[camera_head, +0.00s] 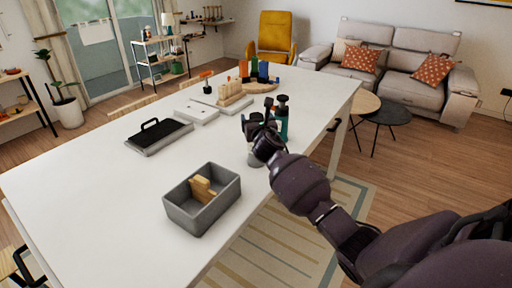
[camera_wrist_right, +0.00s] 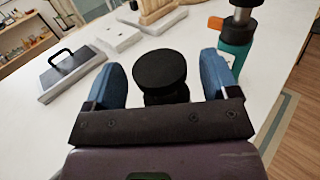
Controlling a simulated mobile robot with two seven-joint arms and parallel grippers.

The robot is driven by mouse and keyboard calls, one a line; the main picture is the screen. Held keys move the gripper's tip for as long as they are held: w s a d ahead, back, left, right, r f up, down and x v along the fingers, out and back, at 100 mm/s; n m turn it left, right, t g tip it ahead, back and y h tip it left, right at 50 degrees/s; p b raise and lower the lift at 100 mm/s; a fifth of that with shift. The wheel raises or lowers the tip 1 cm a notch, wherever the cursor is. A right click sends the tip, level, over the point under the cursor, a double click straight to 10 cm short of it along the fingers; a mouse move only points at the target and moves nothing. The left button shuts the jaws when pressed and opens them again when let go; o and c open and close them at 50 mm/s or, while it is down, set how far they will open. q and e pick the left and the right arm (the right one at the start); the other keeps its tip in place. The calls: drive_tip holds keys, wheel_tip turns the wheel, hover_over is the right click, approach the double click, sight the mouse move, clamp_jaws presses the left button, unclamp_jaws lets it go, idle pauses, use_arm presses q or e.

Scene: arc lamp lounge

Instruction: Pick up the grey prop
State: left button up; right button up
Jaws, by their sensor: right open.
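What looks like the grey prop (camera_head: 254,157) stands on the white table by the front edge, mostly hidden behind my right gripper in the head view. In the right wrist view its round black top (camera_wrist_right: 160,68) shows between the two blue fingers. My right gripper (camera_head: 258,122) is open, with one finger on each side of the black top. I cannot tell whether the fingers touch it. It also shows in the wrist view (camera_wrist_right: 162,85). My left gripper is not in view.
A teal bottle (camera_wrist_right: 236,48) with a dark top stands close to the right finger. A grey bin (camera_head: 181,213) holding a wooden piece sits nearer me. A tray with a black handle (camera_head: 158,138), white boxes and wooden blocks lie farther back. The table's left part (camera_head: 75,190) is clear.

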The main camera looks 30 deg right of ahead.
drive_tip(key=shift+w+d, duration=0.2)
drive_tip(key=shift+w, duration=0.15)
clamp_jaws()
idle(0.3)
